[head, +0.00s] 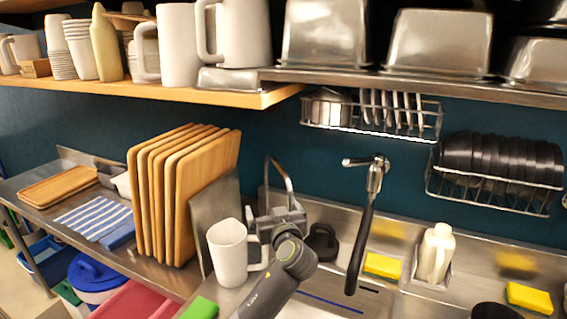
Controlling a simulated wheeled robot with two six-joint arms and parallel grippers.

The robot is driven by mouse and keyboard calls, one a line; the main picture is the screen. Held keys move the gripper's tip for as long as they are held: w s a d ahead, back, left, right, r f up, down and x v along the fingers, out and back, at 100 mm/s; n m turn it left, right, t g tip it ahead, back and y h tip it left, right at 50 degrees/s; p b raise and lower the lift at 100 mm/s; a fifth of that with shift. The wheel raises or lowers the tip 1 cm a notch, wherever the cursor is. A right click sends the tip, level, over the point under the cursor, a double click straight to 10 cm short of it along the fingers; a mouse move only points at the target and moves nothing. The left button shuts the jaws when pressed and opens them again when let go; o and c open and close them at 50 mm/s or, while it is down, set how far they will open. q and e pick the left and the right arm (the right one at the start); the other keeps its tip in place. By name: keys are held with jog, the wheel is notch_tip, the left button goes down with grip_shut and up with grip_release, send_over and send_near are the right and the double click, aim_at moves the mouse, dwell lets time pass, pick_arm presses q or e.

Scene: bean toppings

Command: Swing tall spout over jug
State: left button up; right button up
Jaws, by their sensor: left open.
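A white jug (228,254) with a handle on its right side stands upright on the metal counter, left of my left gripper. A tall, thin metal spout (279,168) rises behind my left gripper, bends at the top and comes down to the right. Its lower part is hidden by the gripper. My left gripper (279,212) is open in front of the spout, to the right of the jug. I cannot tell whether its fingers touch the spout. My right gripper is out of view.
Upright wooden boards (178,195) and a metal sheet stand left of the jug. A black-handled sprayer (363,230) hangs from a wall tap on the right. A loaded wooden shelf (200,91) overhangs the left.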

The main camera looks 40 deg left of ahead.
pick_arm(q)
jog(key=s+a, duration=0.2)
jog(key=shift+s+p, duration=0.3)
jog(key=shift+p, duration=0.1)
jog(key=shift+a, duration=0.1)
jog(key=s+a+p, duration=0.2)
jog(key=s+a, duration=0.4)
jog(key=a, duration=0.2)
jog(key=shift+s+a+p, duration=0.25)
jog(key=shift+a+p, duration=0.05)
jog(key=shift+p, duration=0.1)
dwell(0.8)
jog(key=shift+a, duration=0.1)
